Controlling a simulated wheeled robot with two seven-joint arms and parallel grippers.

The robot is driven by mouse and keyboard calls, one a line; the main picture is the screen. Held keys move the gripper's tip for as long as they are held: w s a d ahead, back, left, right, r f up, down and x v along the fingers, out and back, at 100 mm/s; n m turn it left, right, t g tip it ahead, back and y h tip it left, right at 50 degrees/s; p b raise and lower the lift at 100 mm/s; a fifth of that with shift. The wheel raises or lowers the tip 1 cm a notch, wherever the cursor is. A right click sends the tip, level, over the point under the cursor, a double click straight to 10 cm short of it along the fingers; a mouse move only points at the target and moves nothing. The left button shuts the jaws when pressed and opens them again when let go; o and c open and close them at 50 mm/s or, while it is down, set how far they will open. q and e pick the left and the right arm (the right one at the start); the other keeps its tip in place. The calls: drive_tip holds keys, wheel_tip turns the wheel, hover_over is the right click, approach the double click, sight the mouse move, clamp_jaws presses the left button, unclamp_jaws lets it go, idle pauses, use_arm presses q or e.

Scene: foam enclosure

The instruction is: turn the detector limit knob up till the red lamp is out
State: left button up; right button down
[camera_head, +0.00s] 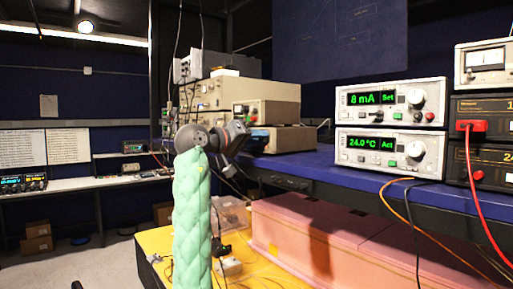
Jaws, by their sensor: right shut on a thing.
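My right gripper (258,136), on the arm with the mint-green padded sleeve, is at the front of the beige instruments left of centre. Its fingers are small and dark here. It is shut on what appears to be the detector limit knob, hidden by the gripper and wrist. A beige unit (283,113) stands just above and behind the gripper. Its front panel carries a small red lamp (238,110) and a green spot beside it. I cannot tell whether the lamp is lit. My left gripper is not in view.
On the blue bench (320,168) to the right stand two white supplies, one reading 8 mA (390,102) and one 24.0 °C (390,150). Red and orange cables hang over the front edge. Pink foam blocks (330,235) and a yellow surface (165,242) lie below.

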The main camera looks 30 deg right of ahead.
idle(0.3)
drive_tip(key=c, duration=1.2)
unclamp_jaws()
